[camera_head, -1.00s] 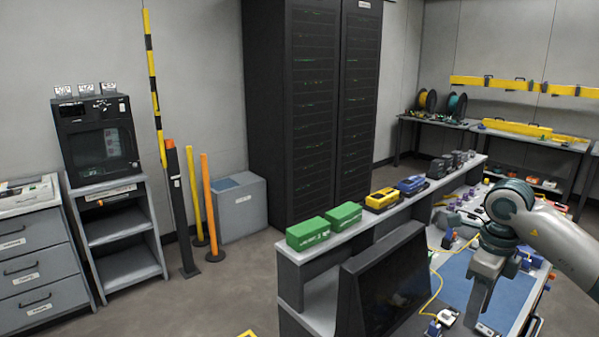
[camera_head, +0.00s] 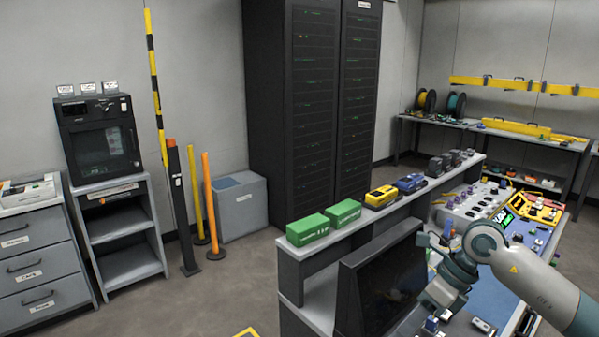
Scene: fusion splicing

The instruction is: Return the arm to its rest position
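One arm, my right arm (camera_head: 530,275), comes in from the right edge over the workbench. It is pale grey with teal bands, and its wrist (camera_head: 448,285) bends down to the left. My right gripper (camera_head: 408,320) is a grey shape low in the picture beside the dark monitor, partly hidden by the wrist and monitor; whether it is open or shut does not show. No held object shows. My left arm and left gripper are not in view.
A dark monitor (camera_head: 380,285) stands close left of the wrist. A shelf (camera_head: 345,240) carries green boxes (camera_head: 308,229) and yellow and blue devices. The bench holds a blue mat (camera_head: 490,297), a yellow splicing device (camera_head: 540,209) and small parts. Open floor lies left.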

